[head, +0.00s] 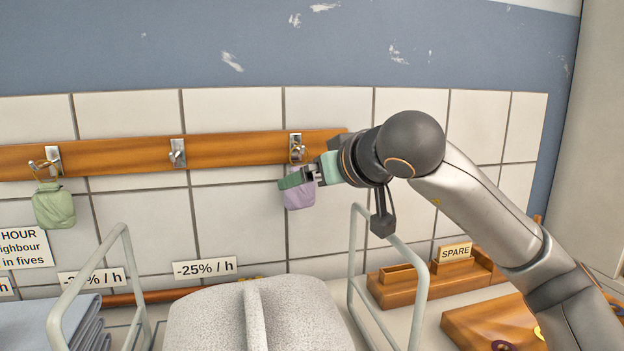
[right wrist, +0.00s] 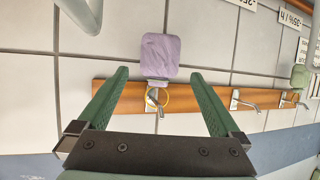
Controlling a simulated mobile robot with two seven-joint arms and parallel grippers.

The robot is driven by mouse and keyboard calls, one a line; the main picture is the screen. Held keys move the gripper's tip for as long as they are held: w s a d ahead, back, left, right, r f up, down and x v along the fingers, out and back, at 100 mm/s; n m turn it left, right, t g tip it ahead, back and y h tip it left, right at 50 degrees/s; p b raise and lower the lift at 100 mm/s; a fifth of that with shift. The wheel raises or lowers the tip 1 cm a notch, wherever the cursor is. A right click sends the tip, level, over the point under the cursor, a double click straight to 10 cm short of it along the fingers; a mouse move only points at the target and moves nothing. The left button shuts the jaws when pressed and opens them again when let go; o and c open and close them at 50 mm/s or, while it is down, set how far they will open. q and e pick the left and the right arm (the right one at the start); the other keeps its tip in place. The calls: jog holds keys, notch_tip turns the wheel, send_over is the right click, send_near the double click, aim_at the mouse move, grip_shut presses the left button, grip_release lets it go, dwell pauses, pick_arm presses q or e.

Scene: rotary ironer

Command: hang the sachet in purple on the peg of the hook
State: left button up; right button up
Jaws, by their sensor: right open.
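The purple sachet (head: 299,196) hangs upright below the rightmost metal hook (head: 296,146) on the wooden rail. In the right wrist view the sachet (right wrist: 160,55) has a yellow loop (right wrist: 157,98) that appears to pass around the peg of that hook (right wrist: 153,103). My right gripper (head: 303,178) reaches in from the right at the sachet's top. In the right wrist view the gripper (right wrist: 159,73) is open, its green fingers on either side of the sachet with visible gaps. My left gripper is not in view.
A green sachet (head: 54,206) hangs on the left hook (head: 47,163); the middle hook (head: 177,153) is bare. Below stand a pale padded ironer (head: 205,318), metal rails (head: 354,270) and a wooden tray marked SPARE (head: 400,292). Blue folded cloth (head: 40,325) lies at left.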

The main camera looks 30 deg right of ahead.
jog(key=p+v, duration=0.1)
jog(key=v, duration=1)
jog(key=shift+s, duration=0.3)
jog(key=shift+r, duration=0.1)
